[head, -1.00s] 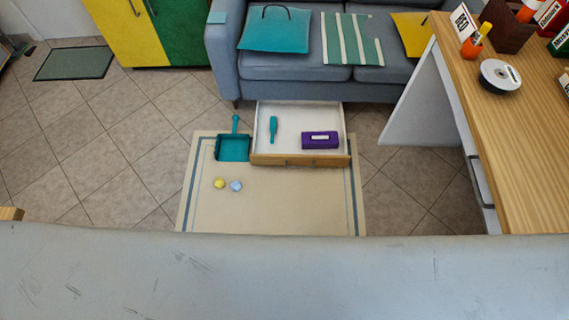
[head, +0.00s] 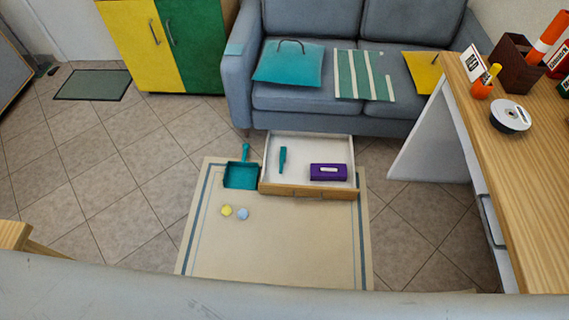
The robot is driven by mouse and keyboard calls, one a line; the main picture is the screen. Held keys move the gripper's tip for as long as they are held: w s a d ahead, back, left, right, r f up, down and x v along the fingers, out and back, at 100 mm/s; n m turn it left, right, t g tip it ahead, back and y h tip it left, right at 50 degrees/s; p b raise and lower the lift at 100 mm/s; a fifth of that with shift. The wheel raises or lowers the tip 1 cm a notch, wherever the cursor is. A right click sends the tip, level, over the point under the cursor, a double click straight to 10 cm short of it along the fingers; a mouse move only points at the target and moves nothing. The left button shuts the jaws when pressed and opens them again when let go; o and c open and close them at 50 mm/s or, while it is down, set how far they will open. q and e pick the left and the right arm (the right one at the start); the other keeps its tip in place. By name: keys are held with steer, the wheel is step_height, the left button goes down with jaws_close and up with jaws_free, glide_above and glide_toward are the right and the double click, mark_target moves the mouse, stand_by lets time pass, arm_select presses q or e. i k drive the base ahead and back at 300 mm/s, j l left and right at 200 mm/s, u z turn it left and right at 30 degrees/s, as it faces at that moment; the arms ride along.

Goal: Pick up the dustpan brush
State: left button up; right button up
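A slim teal object (head: 282,160), which looks like the dustpan brush, lies in the left part of an open white-lined drawer (head: 310,194) with a wooden front. A teal dustpan (head: 241,176) sits on the beige mat just left of the drawer, its handle pointing towards the sofa. Neither of my grippers is in view.
A purple box (head: 328,172) lies in the drawer's right part. A yellow ball (head: 227,211) and a pale blue lump (head: 243,214) lie on the mat (head: 280,260). A grey sofa (head: 305,105) stands behind, a wooden desk (head: 535,180) at right.

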mark_target(283, 149)
steer(key=u, duration=0.9)
steer(key=i+l+z, duration=0.25)
steer(key=i, duration=0.5)
steer(key=i+z, duration=0.25)
steer(key=i, duration=0.5)
